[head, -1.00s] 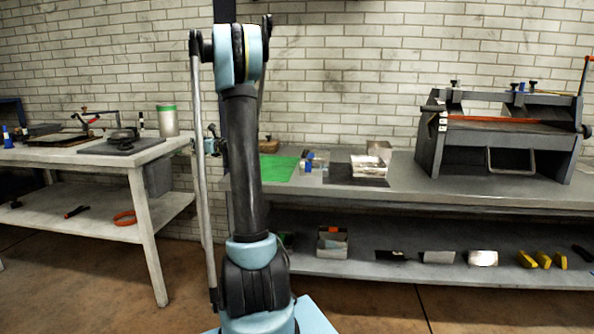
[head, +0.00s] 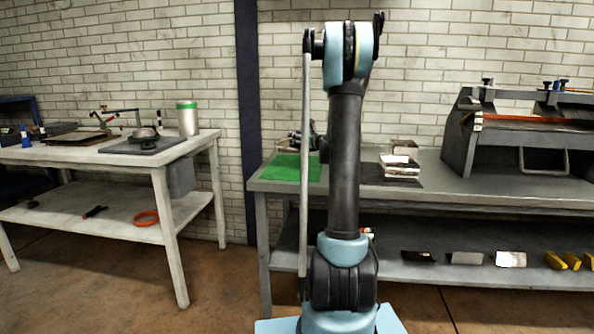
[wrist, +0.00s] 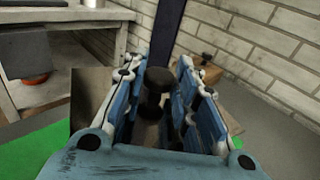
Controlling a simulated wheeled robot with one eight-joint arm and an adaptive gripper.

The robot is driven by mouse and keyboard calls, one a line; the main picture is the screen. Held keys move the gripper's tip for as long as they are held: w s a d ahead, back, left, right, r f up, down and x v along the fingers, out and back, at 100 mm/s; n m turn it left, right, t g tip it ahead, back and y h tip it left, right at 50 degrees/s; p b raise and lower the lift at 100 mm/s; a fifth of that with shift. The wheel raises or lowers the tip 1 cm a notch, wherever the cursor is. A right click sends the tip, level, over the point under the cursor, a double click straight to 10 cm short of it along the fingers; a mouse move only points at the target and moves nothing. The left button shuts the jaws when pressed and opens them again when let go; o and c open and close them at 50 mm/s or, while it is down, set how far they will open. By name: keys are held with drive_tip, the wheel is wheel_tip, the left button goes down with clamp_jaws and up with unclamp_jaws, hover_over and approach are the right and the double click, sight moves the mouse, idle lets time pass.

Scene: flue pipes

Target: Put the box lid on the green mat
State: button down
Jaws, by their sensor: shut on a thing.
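The green mat (head: 278,174) lies at the left end of the grey bench in the head view. It also shows at the lower left of the wrist view (wrist: 35,158). My gripper (wrist: 158,100) has its blue fingers closed around a dark, round-topped knob. A flat grey-brown plate (wrist: 90,95), which looks like the box lid, shows beside and below the fingers, over part of the mat. In the head view my gripper (head: 308,140) appears above the mat, partly behind my arm. The lid cannot be made out there, and any gap beneath it is unclear.
White boxes (head: 400,168) stand on the bench right of my arm. A large grey machine (head: 540,140) fills the right end. A pale table (head: 60,155) with tools and a canister (head: 187,120) stands at left, with a floor gap between.

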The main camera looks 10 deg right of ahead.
drive_tip(key=shift+f, duration=5.05)
drive_tip(key=c, duration=1.3)
unclamp_jaws()
